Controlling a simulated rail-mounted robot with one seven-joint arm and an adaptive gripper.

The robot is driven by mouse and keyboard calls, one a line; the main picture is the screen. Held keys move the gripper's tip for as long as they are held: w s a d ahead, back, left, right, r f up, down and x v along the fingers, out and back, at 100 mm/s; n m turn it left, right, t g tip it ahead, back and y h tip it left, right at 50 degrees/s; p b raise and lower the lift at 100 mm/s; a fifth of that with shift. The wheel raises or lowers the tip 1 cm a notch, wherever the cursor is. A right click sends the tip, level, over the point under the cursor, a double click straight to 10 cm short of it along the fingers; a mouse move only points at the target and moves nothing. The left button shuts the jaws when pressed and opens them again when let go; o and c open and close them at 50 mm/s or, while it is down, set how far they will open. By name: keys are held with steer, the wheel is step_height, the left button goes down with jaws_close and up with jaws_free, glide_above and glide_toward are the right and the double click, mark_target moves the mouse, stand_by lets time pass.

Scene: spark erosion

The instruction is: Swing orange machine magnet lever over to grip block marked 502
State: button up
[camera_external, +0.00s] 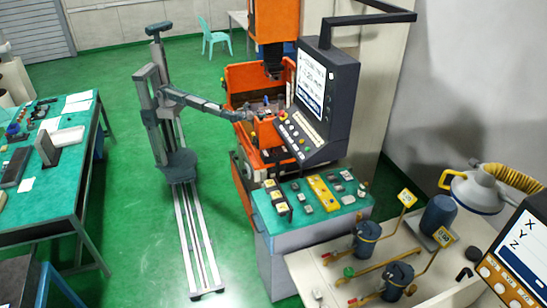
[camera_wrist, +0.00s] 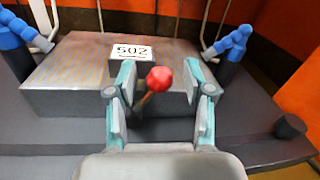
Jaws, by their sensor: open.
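The orange machine (camera_external: 275,25) stands at the centre back, with my arm reaching into its open tank (camera_external: 247,75). A lever with a red ball knob (camera_wrist: 159,79) stands at the front of the block. My gripper (camera_wrist: 160,88) is open, one finger on each side of the knob; I cannot tell whether either finger touches it. The lever's lower part is partly hidden in shadow. In the external view my gripper is too small to make out clearly.
Blue nozzles (camera_wrist: 230,42) stand on both sides of the block. A dark round knob (camera_wrist: 290,127) is at the right of the base. The black control panel (camera_external: 325,95) hangs close to the right of my arm. A green-topped bench (camera_external: 300,212) stands in front.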

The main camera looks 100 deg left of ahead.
steer(key=shift+w+a, duration=0.15)
steer(key=shift+w, duration=0.15)
